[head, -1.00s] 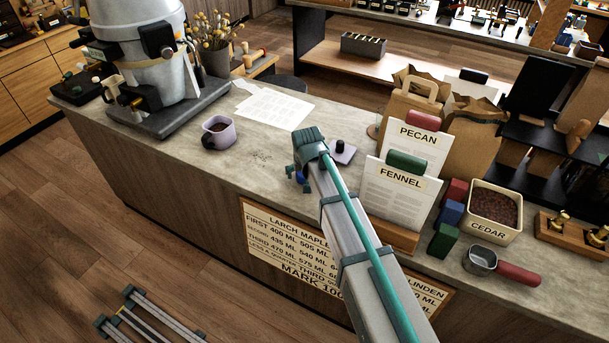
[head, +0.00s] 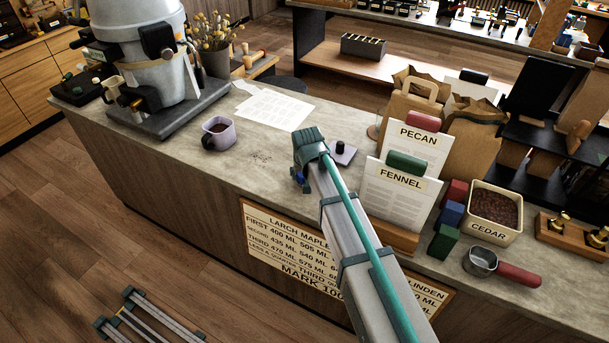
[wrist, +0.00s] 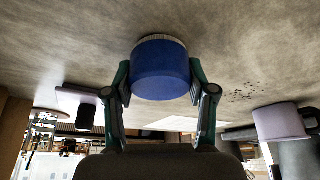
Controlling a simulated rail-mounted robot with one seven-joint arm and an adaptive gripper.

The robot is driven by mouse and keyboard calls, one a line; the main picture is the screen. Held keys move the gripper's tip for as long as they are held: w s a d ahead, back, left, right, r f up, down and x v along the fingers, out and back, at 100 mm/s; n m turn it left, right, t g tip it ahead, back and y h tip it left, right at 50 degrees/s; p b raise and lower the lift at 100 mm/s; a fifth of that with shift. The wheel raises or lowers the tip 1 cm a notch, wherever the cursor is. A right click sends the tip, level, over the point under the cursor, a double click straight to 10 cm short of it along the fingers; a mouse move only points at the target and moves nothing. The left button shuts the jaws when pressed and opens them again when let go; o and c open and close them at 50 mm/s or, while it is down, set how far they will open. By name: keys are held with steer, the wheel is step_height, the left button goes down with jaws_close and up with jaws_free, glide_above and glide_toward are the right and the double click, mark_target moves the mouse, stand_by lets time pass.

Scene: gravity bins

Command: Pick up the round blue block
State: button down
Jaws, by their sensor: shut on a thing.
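The round blue block (wrist: 160,72) sits between the two fingers of my gripper (wrist: 159,82) in the wrist view, with a finger pressed against each side. My gripper is shut on it. The grey countertop (wrist: 60,50) lies just beyond the block; I cannot tell whether the block touches it. In the head view my gripper (head: 303,168) is over the counter's front part, and my own wrist hides most of it. Only a small bit of blue shows there, and I cannot tell block from gripper.
A lilac cup (head: 219,133) stands to the left, and it also shows in the wrist view (wrist: 281,122). A pale slab with a dark knob (head: 342,152) is close to the right. The FENNEL card stand (head: 397,195), colored blocks (head: 450,213) and CEDAR bin (head: 484,230) stand further right.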

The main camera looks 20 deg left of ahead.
steer(key=shift+r, duration=0.5)
step_height(320, 180, up, 2)
steer(key=shift+r+b, duration=0.1)
steer(key=shift+b, duration=0.4)
steer(key=s+d+r+b, duration=0.4)
steer(key=s+d+r, duration=0.3)
steer(key=s, duration=0.5)
step_height(320, 180, up, 3)
steer(key=shift+d+f+b, duration=0.2)
steer(key=shift+d+b, duration=0.05)
steer(key=shift+b, duration=0.05)
